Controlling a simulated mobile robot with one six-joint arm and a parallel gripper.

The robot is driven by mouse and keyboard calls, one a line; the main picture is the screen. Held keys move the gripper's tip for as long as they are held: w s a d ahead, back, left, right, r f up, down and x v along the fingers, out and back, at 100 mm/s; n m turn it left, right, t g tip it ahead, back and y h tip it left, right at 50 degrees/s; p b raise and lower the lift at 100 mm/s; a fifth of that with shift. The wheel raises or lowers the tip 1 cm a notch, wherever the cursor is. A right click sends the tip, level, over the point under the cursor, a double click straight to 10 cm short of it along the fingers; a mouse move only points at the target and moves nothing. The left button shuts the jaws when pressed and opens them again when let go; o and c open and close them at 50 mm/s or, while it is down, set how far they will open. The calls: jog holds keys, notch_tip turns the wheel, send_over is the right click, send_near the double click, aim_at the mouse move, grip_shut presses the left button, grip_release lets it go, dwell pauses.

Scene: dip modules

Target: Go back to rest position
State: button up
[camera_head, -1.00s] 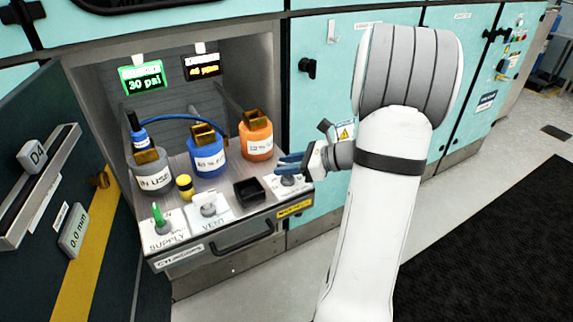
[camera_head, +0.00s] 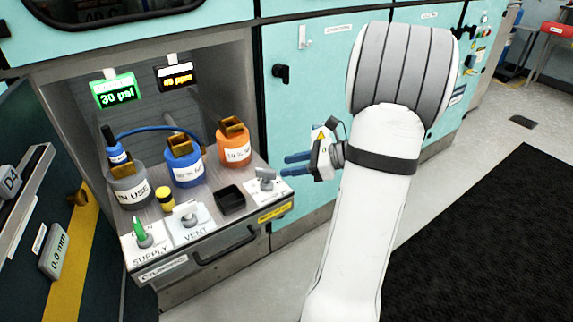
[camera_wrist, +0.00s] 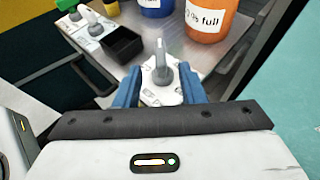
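My gripper (camera_head: 286,165) is at the right of the pull-out drawer, beyond the rightmost grey knob (camera_head: 266,180). Its two blue fingers are apart with nothing held between them. In the wrist view, my gripper (camera_wrist: 160,86) is open, and the grey knob (camera_wrist: 162,62) on its white plate shows between the fingers. The knob appears ahead of the fingertips, apart from them. My white arm fills the right middle of the head view and hides part of the cabinet front.
The drawer (camera_head: 225,243) holds grey, blue (camera_head: 184,165) and orange (camera_head: 234,146) bottles, a black tray (camera_head: 230,199), a vent knob (camera_head: 187,214) and a green supply knob (camera_head: 142,235). A dark door (camera_head: 95,255) stands open at left.

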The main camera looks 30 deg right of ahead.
dwell(0.4)
jog(key=s+a+r+n+g+h+p, duration=0.1)
jog(key=s+a+r+n+g+p, duration=0.2)
jog(key=a+r+n+g+p, duration=0.25)
jog(key=s+a+r+n+g+h+p, duration=0.15)
jog(key=s+a+r+n+p, duration=0.3)
jog(key=a, duration=0.45)
jog(key=s+a+r+n+h+p, duration=0.2)
jog(key=r+n+p, duration=0.3)
jog(key=n, duration=0.3)
jog(key=s+a+r+n+h+p, duration=0.3)
jog(key=s+r+n+h+p, duration=0.1)
jog(key=r+n, duration=0.4)
jog(key=shift+s+a+r+n+h+p, duration=0.15)
jog(key=shift+s+a+n+h+p, duration=0.15)
jog(key=shift+h+p, duration=0.55)
dwell(0.6)
